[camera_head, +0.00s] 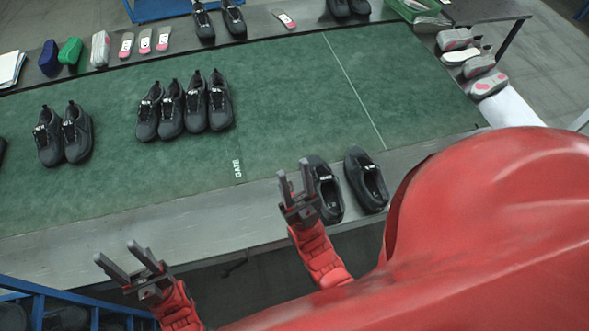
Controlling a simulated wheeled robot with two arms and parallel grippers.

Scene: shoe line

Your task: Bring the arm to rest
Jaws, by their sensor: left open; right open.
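My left gripper (131,262) is at the lower left, in front of the table's near edge. Its two fingers are apart with nothing between them. My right gripper (293,178) is further right, over the grey near strip of the table. Its fingers are apart and look empty. It is just left of a black shoe (328,190) and overlaps its left edge in the picture; I cannot tell whether they touch. A second black shoe (368,180) stands to the right of the first. My red arm covers the lower right of the view.
The green mat (280,110) is mostly bare at centre right. Several black shoes (185,105) stand on it in a row, with a pair (62,134) further left. Insoles (145,42) and more shoes line the back strip. A blue frame (40,300) is at lower left.

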